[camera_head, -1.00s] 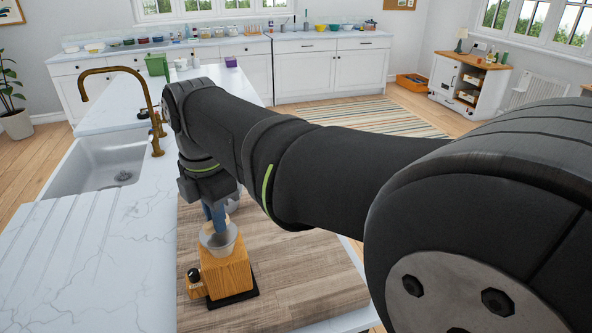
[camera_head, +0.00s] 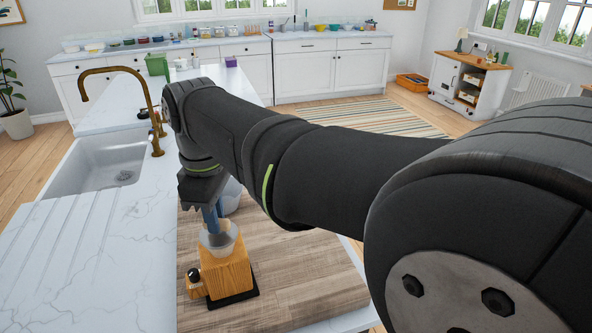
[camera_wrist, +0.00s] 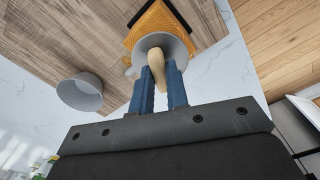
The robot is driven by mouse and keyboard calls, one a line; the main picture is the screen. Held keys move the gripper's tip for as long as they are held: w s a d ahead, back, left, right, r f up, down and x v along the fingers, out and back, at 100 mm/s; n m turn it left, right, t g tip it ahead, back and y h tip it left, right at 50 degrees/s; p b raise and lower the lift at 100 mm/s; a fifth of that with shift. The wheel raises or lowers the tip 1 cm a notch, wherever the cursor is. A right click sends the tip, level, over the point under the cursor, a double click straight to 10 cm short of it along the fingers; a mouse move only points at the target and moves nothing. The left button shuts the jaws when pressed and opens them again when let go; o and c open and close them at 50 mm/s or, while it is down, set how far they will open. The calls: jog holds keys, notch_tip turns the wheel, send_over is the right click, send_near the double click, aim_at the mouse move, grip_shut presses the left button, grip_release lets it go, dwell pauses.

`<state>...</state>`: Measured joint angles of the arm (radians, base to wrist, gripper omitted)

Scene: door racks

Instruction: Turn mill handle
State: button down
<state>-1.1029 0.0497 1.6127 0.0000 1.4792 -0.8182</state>
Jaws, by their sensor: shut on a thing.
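The mill has a square wooden body (camera_head: 226,270) on a dark base, with a clear cup-shaped top (camera_head: 219,239) and a small drawer with a black knob (camera_head: 194,276) at its left. It stands on the wooden board. My gripper (camera_head: 212,226) points down over the mill's top. In the wrist view, the blue fingers (camera_wrist: 160,86) are shut on the pale handle knob (camera_wrist: 156,64) above the grey round top (camera_wrist: 165,43). The crank arm itself is mostly hidden by the fingers.
A pale bowl (camera_head: 231,197) stands behind the mill and also shows in the wrist view (camera_wrist: 80,92). The wooden board (camera_head: 300,275) is clear to the right. A sink (camera_head: 100,165) with a brass faucet (camera_head: 150,105) lies to the left.

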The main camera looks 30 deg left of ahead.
jog(key=m, duration=0.4)
jog(key=shift+m, duration=0.3)
jog(key=m, duration=0.4)
jog(key=shift+m, duration=0.3)
jog(key=m, duration=0.4)
jog(key=shift+m, duration=2.5)
jog(key=c, duration=1.4)
grip_release()
notch_tip(320, 180, up, 18)
jog(key=shift+f, duration=0.25)
